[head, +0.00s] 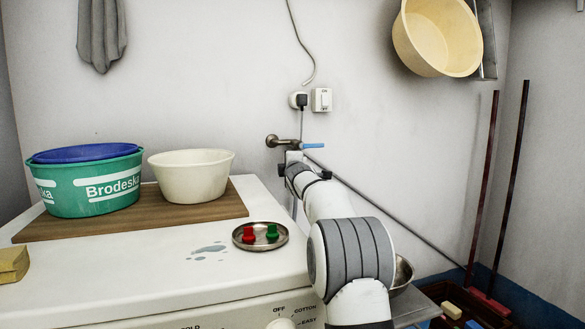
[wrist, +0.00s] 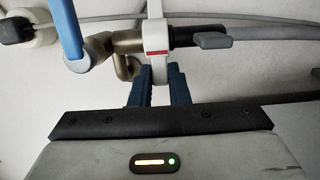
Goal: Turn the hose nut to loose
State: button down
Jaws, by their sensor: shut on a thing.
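In the wrist view my gripper (wrist: 157,78) points up at the tap, with its two blue fingers on either side of the lower part of a white collar (wrist: 156,38). The collar sits around a dark pipe, bears a red mark, and looks like the hose nut. My gripper is shut on it. The brass tap (wrist: 128,62) with its blue lever (wrist: 70,30) is to the left. A grey tab (wrist: 212,41) sticks out to the right. In the head view the tap (head: 280,141) is on the wall, and my arm hides most of the nut and fingers.
A washing machine (head: 130,262) fills the lower left, bearing a wooden board (head: 225,205) with a green tub (head: 90,185) and cream bowl (head: 190,175), and a metal dish (head: 243,243) with red and green pieces. A grey hose (head: 400,230) slants down right. A socket (head: 298,99) is above.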

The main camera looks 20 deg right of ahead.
jog(key=c, duration=1.4)
grip_release()
jog(key=s, duration=0.5)
jog(key=s+a, duration=0.1)
jog(key=s, duration=0.1)
jog(key=shift+s+p, duration=0.3)
jog(key=shift+s, duration=0.1)
jog(key=shift+a, duration=0.1)
